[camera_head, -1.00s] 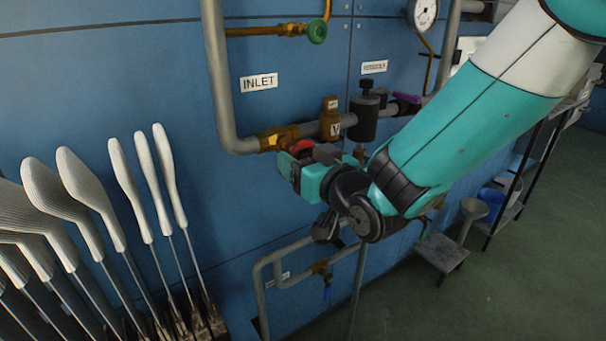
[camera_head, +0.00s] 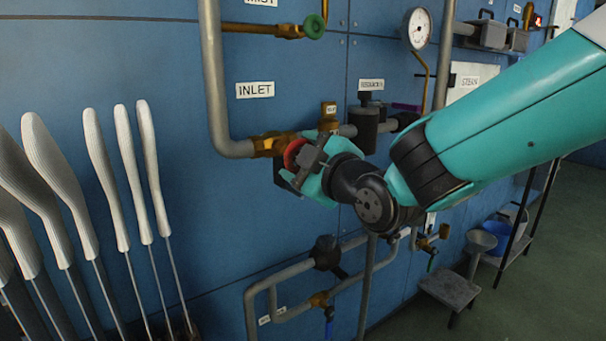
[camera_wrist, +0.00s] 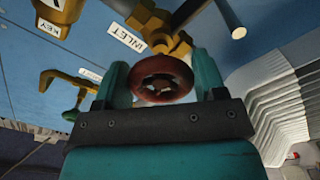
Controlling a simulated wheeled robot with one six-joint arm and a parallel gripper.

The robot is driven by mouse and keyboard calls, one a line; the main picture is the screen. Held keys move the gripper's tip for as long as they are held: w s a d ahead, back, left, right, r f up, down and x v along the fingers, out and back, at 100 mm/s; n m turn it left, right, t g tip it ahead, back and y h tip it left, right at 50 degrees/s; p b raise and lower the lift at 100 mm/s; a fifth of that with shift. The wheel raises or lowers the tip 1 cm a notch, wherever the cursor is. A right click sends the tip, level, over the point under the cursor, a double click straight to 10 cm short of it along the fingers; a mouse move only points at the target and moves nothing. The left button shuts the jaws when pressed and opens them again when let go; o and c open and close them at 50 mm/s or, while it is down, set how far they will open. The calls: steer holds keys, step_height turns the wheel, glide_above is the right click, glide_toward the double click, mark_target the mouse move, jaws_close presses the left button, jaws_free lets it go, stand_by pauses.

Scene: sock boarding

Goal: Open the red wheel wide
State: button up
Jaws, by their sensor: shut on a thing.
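The red wheel (camera_head: 294,153) sits on the brass valve (camera_head: 268,146) at the end of the grey inlet pipe, right below the INLET label (camera_head: 255,90). In the wrist view the red wheel (camera_wrist: 162,79) is a round handwheel facing the camera, in front of brass fittings. My gripper (camera_head: 303,160) is at the wheel and hides part of it. In the wrist view its two teal fingers (camera_wrist: 163,82) stand on the left and right of the wheel's rim, shut on it. How far the valve is turned cannot be told.
A green wheel (camera_head: 313,26) is on a pipe above. A pressure gauge (camera_head: 417,28) and a dark cylinder (camera_head: 363,126) are to the right. Pale sock boards (camera_head: 128,175) stand at the left. Lower pipes (camera_head: 290,272) run below my gripper. A small stool (camera_head: 450,288) stands on the floor at right.

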steer(key=n+b, duration=0.3)
steer(key=n, duration=0.1)
steer(key=shift+n, duration=0.4)
stand_by(0.4)
steer(key=o, duration=0.9)
steer(key=shift+r, duration=0.1)
